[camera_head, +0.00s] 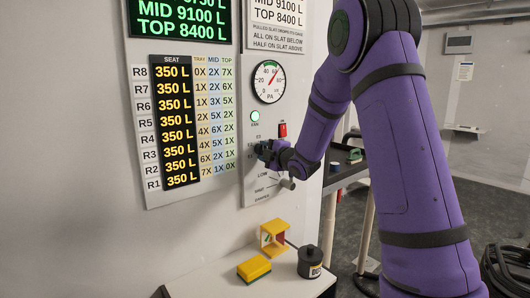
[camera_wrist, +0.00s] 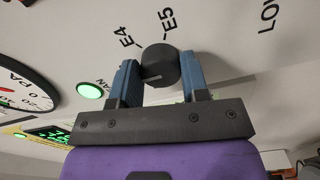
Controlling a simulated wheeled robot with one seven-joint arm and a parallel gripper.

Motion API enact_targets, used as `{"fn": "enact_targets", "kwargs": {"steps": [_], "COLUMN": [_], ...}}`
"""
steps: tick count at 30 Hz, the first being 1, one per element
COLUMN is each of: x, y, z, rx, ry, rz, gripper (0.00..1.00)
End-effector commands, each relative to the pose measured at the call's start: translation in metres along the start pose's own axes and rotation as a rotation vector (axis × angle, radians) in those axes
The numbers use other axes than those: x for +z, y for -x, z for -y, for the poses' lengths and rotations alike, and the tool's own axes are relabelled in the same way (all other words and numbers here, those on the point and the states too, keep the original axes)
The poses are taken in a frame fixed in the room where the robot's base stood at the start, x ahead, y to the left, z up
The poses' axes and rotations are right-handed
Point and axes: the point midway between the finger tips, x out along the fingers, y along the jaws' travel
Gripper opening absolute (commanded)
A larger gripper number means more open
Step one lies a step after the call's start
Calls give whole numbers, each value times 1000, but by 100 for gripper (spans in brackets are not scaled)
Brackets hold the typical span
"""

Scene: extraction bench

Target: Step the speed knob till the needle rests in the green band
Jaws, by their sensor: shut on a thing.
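The speed knob (camera_wrist: 160,64) is a dark round knob on the pale panel, with marks E4 and E5 beside it in the wrist view. My gripper (camera_wrist: 160,80) has its two blue fingers on either side of the knob, shut on it. In the head view my gripper (camera_head: 262,150) is at the panel below the gauge and hides the knob. The round gauge (camera_head: 268,82) has a green band near its top and a red needle pointing up and right; whether the needle lies within the band is too small to tell. The gauge is cut off in the wrist view.
A lit green FAN lamp (camera_head: 255,116) and a red switch (camera_head: 283,130) sit just above my gripper. A lever (camera_head: 287,184) is below it. A yellow sponge (camera_head: 254,268), a yellow holder (camera_head: 274,236) and a black jar (camera_head: 310,262) stand on the bench (camera_head: 215,284).

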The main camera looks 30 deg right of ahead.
Motion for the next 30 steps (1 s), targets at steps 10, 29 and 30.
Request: {"fn": "enact_targets", "kwargs": {"steps": [10, 29, 30], "x": [0, 0, 0], "y": [0, 65, 72], "z": [1, 0, 0], "rx": [-2, -1, -2], "ry": [-2, -2, -2], "rz": [0, 2, 2], "gripper": [67, 67, 67]}}
